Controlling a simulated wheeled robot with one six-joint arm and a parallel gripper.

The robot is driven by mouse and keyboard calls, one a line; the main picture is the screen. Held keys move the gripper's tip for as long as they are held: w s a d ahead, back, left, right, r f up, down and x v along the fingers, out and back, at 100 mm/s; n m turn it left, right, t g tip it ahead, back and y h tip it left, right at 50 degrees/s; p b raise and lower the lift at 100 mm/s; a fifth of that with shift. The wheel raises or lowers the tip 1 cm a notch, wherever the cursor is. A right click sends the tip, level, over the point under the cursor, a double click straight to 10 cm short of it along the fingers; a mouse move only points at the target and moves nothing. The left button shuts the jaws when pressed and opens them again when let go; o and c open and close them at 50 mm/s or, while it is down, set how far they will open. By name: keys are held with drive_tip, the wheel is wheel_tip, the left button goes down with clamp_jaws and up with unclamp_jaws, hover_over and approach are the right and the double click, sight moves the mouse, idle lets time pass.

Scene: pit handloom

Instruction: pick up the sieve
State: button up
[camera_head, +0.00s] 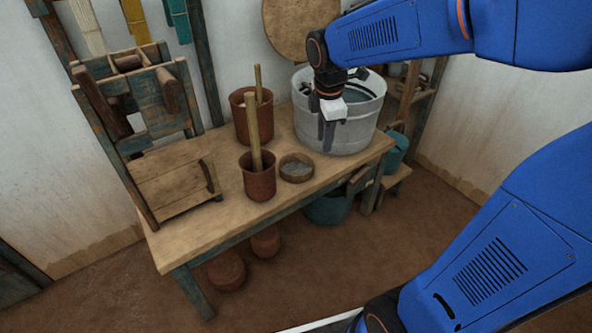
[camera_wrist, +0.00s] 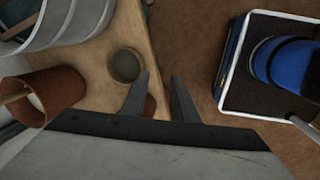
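The sieve (camera_head: 296,168) is a small round shallow piece with a brown rim and a greyish mesh. It lies on the wooden table (camera_head: 190,233) near its front edge, right of the front clay pot. In the wrist view the sieve (camera_wrist: 126,65) is beyond my fingertips and to their left. My gripper (camera_head: 327,137) hangs above the table, up and right of the sieve in the head view, in front of the metal tub. Its fingers (camera_wrist: 160,84) are apart with nothing between them. The gripper does not touch the sieve.
Two clay pots with sticks, a front one (camera_head: 259,186) and a back one (camera_head: 241,127), stand left of the sieve. A large metal tub (camera_head: 352,136) stands behind and to the right. A wooden frame (camera_head: 140,135) stands at the table's left. A teal bucket (camera_head: 328,208) is below the table.

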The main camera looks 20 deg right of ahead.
drive_tip(key=w+a+f+n+g, duration=0.1)
drive_tip(key=w+a+f+n, duration=0.2)
drive_tip(key=w+f+n, duration=0.35)
hover_over(308, 171)
drive_tip(key=shift+n, duration=0.25)
drive_tip(key=f, duration=0.6)
drive_tip(key=a+f, duration=0.1)
drive_tip(key=f, duration=0.3)
drive_tip(key=shift+s, duration=0.25)
drive_tip(key=shift+w+d+f, duration=0.15)
drive_tip(key=shift+f, duration=0.75)
drive_tip(key=shift+w+d+f, duration=0.1)
drive_tip(key=shift+d+f, duration=0.1)
drive_tip(key=shift+f, duration=0.75)
drive_tip(key=shift+w+d+f, duration=0.15)
drive_tip(key=shift+f, duration=0.75)
clamp_jaws()
